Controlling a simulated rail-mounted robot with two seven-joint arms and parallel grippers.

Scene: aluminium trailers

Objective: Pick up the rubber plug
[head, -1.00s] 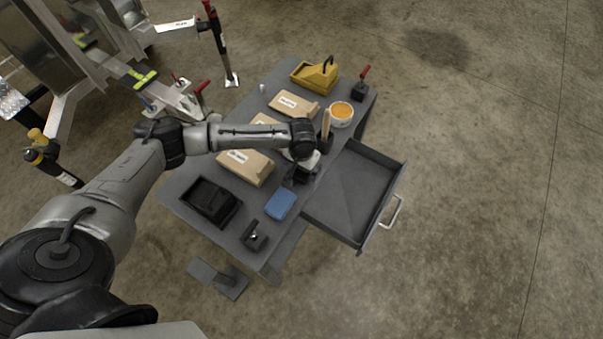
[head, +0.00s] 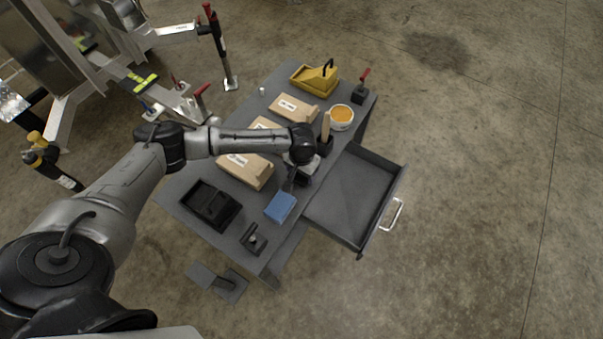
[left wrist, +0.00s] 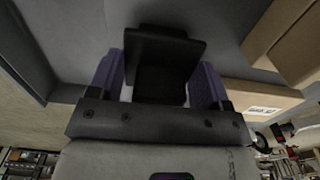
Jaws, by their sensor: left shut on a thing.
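My left gripper (head: 291,183) is over the grey workbench, close to the open drawer's inner edge. In the left wrist view its two purple-sided fingers (left wrist: 158,82) are shut on a black block-like piece with a wider flat end, which I take to be the rubber plug (left wrist: 163,50). In the head view the wrist and fingers mostly hide this piece. I cannot tell whether it touches the bench top. My right gripper is in neither view.
The grey drawer (head: 374,230) is pulled out and looks empty. A blue block (head: 280,207), a black tray (head: 210,204), a small black fixture (head: 253,240) and cardboard boxes (head: 250,171) lie near the gripper. A bowl of orange stuff (head: 341,117) and a yellow caddy (head: 313,79) stand farther back.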

